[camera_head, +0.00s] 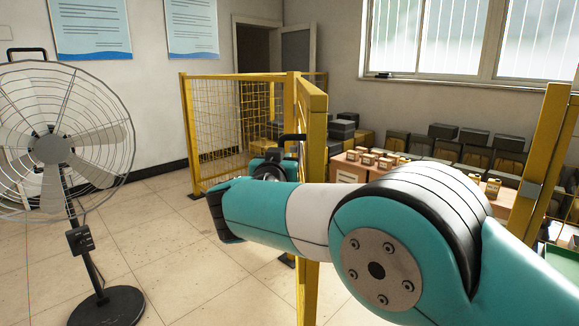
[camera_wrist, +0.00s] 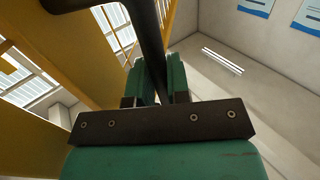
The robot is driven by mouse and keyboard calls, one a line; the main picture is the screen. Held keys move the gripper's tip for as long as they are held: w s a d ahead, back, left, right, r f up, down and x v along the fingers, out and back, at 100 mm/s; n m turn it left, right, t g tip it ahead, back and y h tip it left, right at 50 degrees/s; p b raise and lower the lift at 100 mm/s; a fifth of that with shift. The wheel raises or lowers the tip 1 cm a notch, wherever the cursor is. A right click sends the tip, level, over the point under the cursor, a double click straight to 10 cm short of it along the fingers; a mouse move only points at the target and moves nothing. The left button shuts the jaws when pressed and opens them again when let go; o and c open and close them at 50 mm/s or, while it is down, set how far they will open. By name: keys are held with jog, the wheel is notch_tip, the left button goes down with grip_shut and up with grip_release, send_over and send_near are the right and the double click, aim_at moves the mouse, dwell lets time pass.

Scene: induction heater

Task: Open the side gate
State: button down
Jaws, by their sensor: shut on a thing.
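The gate (camera_head: 314,125) is a yellow frame seen nearly edge-on in the head view, with a black bar handle (camera_head: 293,137) on its left side. It stands at an angle to the yellow mesh fence (camera_head: 215,110) behind it. My gripper (camera_wrist: 155,75) has its two teal fingers closed around the black handle (camera_wrist: 150,35) in the wrist view. In the head view my teal arm crosses in front of the gate's lower part, and the fingertips are too small to make out.
A standing fan (camera_head: 55,148) is at the left, with open tiled floor between it and the gate. A yellow post (camera_head: 542,150) stands at the right. Between gate and post I see boxes (camera_head: 465,155) and a table (camera_head: 350,172) with small yellow items.

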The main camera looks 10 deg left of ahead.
jog(key=shift+a, duration=0.1)
dwell(0.3)
jog(key=c, duration=1.1)
grip_release()
jog(key=shift+a, duration=0.1)
jog(key=s+b, duration=0.4)
jog(key=s, duration=1.3)
jog(key=shift+s+d+b, duration=0.2)
jog(key=shift+b, duration=0.2)
